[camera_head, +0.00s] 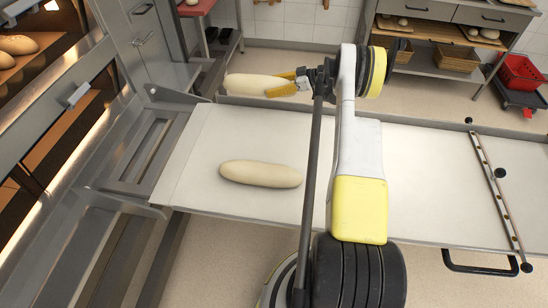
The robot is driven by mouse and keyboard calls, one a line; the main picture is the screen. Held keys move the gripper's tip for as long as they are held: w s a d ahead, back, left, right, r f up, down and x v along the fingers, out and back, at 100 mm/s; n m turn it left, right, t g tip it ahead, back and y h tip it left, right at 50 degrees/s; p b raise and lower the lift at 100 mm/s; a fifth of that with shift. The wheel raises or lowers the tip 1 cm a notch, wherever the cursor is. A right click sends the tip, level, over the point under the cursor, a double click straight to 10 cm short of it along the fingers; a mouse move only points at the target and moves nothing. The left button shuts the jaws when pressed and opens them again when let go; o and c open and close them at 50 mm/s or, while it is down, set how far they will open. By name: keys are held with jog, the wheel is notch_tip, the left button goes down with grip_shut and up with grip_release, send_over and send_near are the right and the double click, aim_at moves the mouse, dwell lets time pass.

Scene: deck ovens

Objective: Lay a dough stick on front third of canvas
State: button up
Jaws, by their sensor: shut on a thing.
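My gripper (285,87) is shut on a pale dough stick (252,85). A second dough stick (260,174) lies on the white canvas (205,140), left of my arm and towards the near side. The canvas is a long loader surface that runs left to right in front of the oven. My arm hides its middle part. I cannot tell how high the held stick is above the canvas.
The oven (70,130) with lit decks and baked loaves (18,45) stands at the left. A metal bar (497,190) with knobs crosses the canvas at the right, near a black handle (480,265). Shelves with baskets (455,57) and a red crate (520,73) stand behind.

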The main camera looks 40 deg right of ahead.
aim_at(292, 94)
jog(key=s+d, duration=0.1)
jog(key=s+d+f, duration=0.1)
jog(key=shift+d, duration=0.35)
jog(key=s, duration=0.5)
jog(key=shift+d+f, duration=0.2)
jog(key=shift+d, duration=0.2)
jog(key=s+a, duration=0.2)
jog(key=s, duration=1.2)
jog(key=b+x, duration=0.1)
jog(key=x, duration=0.3)
jog(key=d+f+b+x, duration=0.1)
jog(key=b+x, duration=0.1)
jog(key=x, duration=0.2)
jog(key=d+f+b+x, duration=0.1)
jog(key=x, duration=0.3)
jog(key=shift+w+a+f+b, duration=0.2)
jog(key=shift+w+b, duration=0.1)
jog(key=shift+w, duration=0.05)
notch_tip(292, 94, down, 4)
jog(key=shift+f+b, duration=0.1)
jog(key=shift+b, duration=1.05)
jog(key=shift+r, duration=0.2)
jog(key=shift+f, duration=0.25)
